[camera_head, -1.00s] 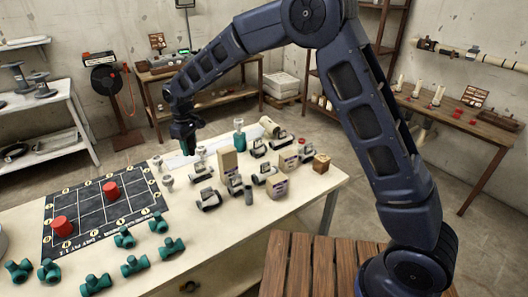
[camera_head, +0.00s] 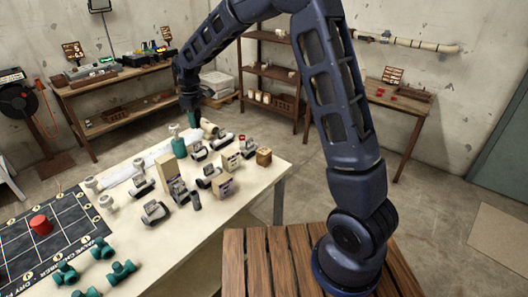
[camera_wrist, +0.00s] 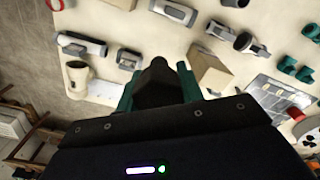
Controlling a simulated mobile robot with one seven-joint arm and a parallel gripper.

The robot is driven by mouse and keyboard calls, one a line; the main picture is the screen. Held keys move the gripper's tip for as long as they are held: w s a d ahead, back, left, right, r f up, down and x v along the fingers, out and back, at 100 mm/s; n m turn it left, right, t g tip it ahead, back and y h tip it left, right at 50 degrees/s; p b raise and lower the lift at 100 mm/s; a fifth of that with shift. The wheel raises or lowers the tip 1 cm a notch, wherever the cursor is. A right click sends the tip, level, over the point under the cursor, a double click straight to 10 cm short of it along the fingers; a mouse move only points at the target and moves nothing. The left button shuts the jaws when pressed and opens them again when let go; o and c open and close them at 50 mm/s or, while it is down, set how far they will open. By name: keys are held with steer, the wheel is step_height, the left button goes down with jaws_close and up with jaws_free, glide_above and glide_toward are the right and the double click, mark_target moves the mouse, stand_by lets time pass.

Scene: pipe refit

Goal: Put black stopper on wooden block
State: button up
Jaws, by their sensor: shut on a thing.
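In the wrist view my gripper (camera_wrist: 156,92) is shut on a dark piece, which looks like the black stopper (camera_wrist: 155,80). In the head view the stopper cannot be made out between the fingers.
A cream pipe piece (camera_head: 209,128) lies near the gripper. Green fittings (camera_head: 122,272) and a black grid mat (camera_head: 40,250) are front left.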

steer(key=w+d+r, duration=0.1)
steer(key=w+d, duration=0.1)
steer(key=d, duration=0.5)
steer(key=w+d+r, duration=0.1)
steer(key=w+d, duration=0.2)
steer(key=d, duration=0.4)
glide_above(263, 150)
step_height(263, 150, down, 19)
steer(key=shift+s+r, duration=0.1)
steer(key=o, duration=1)
